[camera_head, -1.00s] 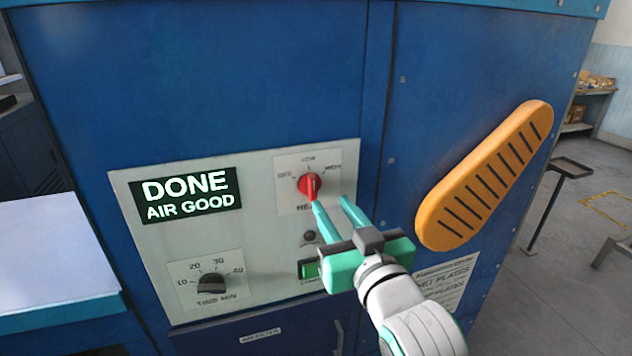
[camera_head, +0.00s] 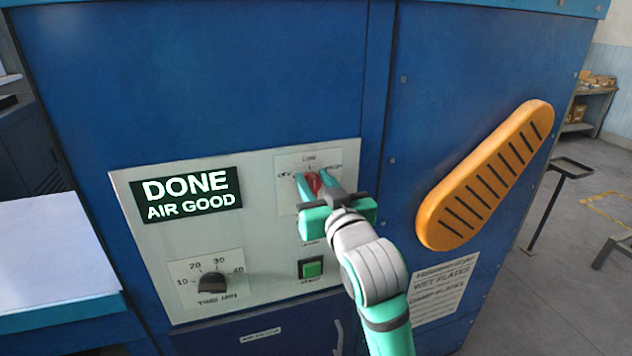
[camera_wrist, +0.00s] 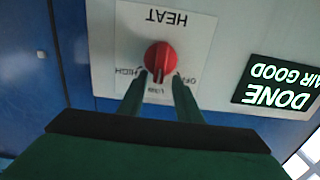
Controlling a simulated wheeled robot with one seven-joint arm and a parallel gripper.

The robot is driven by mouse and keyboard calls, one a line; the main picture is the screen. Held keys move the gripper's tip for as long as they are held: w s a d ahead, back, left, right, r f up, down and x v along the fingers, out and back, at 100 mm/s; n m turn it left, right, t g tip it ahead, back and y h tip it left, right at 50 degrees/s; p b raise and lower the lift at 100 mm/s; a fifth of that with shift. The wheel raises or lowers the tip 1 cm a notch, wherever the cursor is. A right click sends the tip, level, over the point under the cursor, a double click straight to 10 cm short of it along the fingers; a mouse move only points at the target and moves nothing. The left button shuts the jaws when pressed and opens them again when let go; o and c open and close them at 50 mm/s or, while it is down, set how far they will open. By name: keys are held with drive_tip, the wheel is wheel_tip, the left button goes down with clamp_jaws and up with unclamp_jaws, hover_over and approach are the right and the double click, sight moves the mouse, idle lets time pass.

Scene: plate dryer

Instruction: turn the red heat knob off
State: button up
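The red heat knob (camera_head: 315,186) sits on a white plate labelled HEAT, with OFF, LOW and HIGH marks, on the dryer's control panel. In the wrist view, where the plate shows upside down, the knob (camera_wrist: 160,54) has its pointer ridge toward LOW. My gripper (camera_head: 315,178) is at the knob, with one finger on each side of the ridge. In the wrist view the fingertips of my gripper (camera_wrist: 160,77) are apart, overlapping the knob's lower edge. I cannot tell whether they touch it.
The display (camera_head: 190,195) reads DONE, AIR GOOD. A black timer knob (camera_head: 212,284) and a green button (camera_head: 312,269) are lower on the panel. A large orange slotted handle (camera_head: 485,175) sticks out at the right. A pale shelf (camera_head: 50,250) is at the left.

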drive_tip(key=shift+d, duration=0.1)
drive_tip(key=shift+c, duration=0.3)
drive_tip(key=shift+d, duration=0.1)
clamp_jaws()
